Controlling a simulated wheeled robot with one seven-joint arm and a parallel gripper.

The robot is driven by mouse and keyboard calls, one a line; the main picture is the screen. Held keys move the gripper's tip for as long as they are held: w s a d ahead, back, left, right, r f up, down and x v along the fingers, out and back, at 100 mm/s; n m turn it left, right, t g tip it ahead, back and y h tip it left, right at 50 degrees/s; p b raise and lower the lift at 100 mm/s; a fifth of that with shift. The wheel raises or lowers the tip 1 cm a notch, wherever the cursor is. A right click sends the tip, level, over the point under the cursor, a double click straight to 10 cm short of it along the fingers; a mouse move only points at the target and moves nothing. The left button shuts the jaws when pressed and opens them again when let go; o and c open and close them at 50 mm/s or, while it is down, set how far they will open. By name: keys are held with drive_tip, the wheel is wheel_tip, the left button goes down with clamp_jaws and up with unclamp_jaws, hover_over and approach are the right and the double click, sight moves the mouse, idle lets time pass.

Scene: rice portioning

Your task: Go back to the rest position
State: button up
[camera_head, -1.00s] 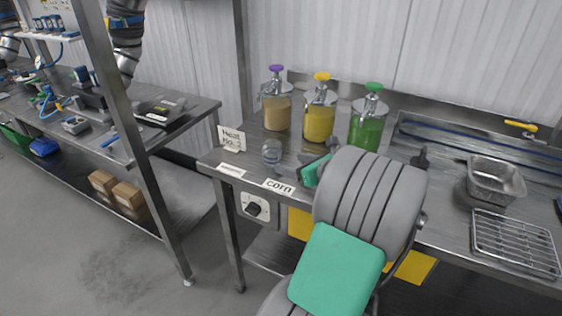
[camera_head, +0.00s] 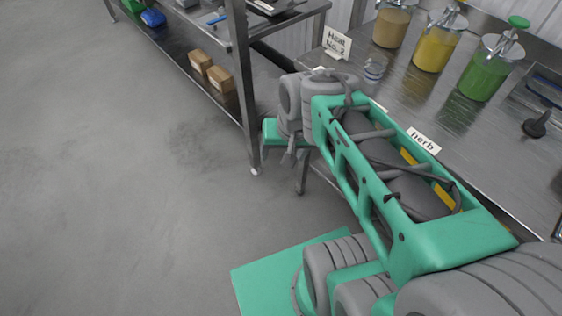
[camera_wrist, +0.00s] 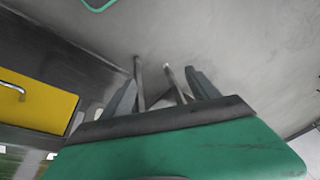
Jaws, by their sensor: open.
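My gripper (camera_wrist: 162,88) shows in the wrist view with its two dark fingers apart and nothing between them. Grey floor and thin metal posts lie beyond the fingers. In the head view my green and grey arm is folded across the lower right, in front of the steel counter (camera_head: 455,125). The far end of the arm is at the counter's left front corner. The fingers cannot be made out clearly there.
On the counter stand a beige jar (camera_head: 392,26), a yellow jar (camera_head: 437,48), a green jar (camera_head: 487,72) and a small clear cup (camera_head: 374,68). A shelf rack (camera_head: 243,95) with cardboard boxes (camera_head: 220,79) stands behind left. Floor at left is clear.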

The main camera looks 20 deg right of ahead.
drive_tip(key=s+n, duration=0.1)
drive_tip(key=s+a+n, duration=0.1)
drive_tip(key=s+n, duration=0.1)
drive_tip(key=shift+a+n+g+h, duration=0.3)
drive_tip(key=shift+a, duration=0.05)
drive_tip(key=r+p, duration=0.3)
drive_tip(key=r, duration=0.1)
drive_tip(key=shift+w+r, duration=0.1)
drive_tip(key=shift+w, duration=0.2)
